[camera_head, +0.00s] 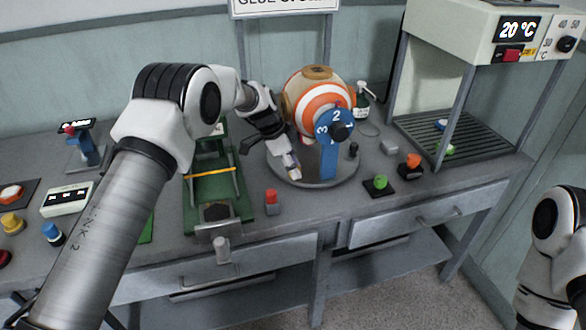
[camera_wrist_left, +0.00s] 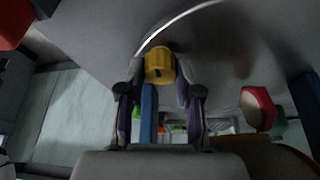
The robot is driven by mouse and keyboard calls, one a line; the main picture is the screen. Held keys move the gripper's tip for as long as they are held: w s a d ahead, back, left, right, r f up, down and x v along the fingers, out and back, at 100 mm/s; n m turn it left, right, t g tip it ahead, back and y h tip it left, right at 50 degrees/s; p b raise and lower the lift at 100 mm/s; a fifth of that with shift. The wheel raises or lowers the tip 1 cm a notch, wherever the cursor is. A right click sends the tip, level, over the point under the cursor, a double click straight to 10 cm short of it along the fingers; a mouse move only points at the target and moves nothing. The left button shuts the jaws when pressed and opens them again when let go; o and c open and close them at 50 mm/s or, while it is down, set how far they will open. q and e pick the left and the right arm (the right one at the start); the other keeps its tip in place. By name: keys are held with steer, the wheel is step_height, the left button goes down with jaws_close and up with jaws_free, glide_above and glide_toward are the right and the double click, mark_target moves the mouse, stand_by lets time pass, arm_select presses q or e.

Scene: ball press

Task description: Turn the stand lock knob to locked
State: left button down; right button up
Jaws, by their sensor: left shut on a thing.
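The ball (camera_head: 318,98), striped orange and white, sits on a stand with a blue post (camera_head: 329,162) and a round grey base (camera_head: 325,179). A blue numbered dial (camera_head: 334,127) is on the stand's front. My left gripper (camera_head: 292,171) reaches down at the left part of the base. In the left wrist view its fingers (camera_wrist_left: 160,88) are shut on a yellow knob (camera_wrist_left: 159,66) with a dark mark on its face. I take this to be the stand lock knob; its locked position cannot be read. My right gripper is out of view.
A red button (camera_head: 271,197) stands in front of the base. A green frame (camera_head: 205,195) is to the left. Green (camera_head: 380,181) and orange (camera_head: 413,160) buttons are to the right, before a grated press bay (camera_head: 470,138). A small bottle (camera_head: 363,101) stands behind.

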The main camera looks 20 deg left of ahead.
arm_select(q)
steer(key=shift+s+f, duration=0.1)
steer(key=shift+f, duration=0.1)
steer(key=c, duration=1)
jaws_free()
steer(key=shift+d, duration=0.1)
steer(key=shift+o, duration=1.2)
steer(key=shift+r, duration=0.15)
